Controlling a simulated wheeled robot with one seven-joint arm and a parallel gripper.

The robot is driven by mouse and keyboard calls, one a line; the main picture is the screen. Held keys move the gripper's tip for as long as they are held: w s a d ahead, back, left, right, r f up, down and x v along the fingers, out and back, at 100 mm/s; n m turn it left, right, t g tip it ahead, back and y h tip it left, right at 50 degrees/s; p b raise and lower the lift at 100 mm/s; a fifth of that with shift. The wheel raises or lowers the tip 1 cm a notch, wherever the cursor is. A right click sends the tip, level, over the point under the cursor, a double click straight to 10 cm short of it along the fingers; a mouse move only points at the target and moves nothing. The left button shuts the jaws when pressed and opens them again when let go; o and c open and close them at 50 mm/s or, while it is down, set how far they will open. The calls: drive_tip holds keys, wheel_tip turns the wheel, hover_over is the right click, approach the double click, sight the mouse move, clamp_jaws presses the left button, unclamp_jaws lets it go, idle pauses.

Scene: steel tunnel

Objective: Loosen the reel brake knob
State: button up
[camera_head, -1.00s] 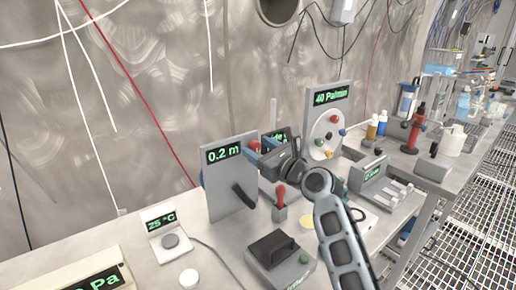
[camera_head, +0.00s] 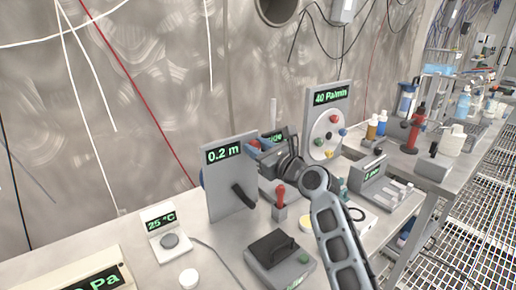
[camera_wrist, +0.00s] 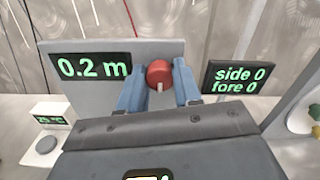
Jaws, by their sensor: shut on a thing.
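The red round knob (camera_wrist: 159,73) sits at the upper right of a grey upright panel (camera_wrist: 100,52) whose green display reads 0.2 m. My gripper (camera_wrist: 160,82) is shut on the red knob, with one blue finger on each side of it. A pale mark shows on the knob's lower face. In the head view the panel (camera_head: 226,190) stands on the bench, and my gripper (camera_head: 262,147) reaches its upper right edge from the right, partly hiding the knob. A black lever (camera_head: 243,196) sticks out low on the panel.
A dark display (camera_wrist: 238,78) reading side 0, fore 0 stands right of the knob. A red-handled lever (camera_head: 280,194) and a grey box with a black top (camera_head: 278,262) are below my arm. A 40 Pa/min panel (camera_head: 327,130) stands behind.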

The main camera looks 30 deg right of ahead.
drive_tip(key=shift+n, duration=0.4)
drive_tip(key=shift+f+n+b, duration=0.2)
drive_tip(key=shift+n+b, duration=3.9)
drive_tip(key=shift+n, duration=4.7)
drive_tip(key=shift+f+n+b, duration=0.2)
drive_tip(key=shift+n+b, duration=3.85)
drive_tip(key=shift+n, duration=4.75)
drive_tip(key=o, duration=1)
drive_tip(key=shift+r, duration=0.15)
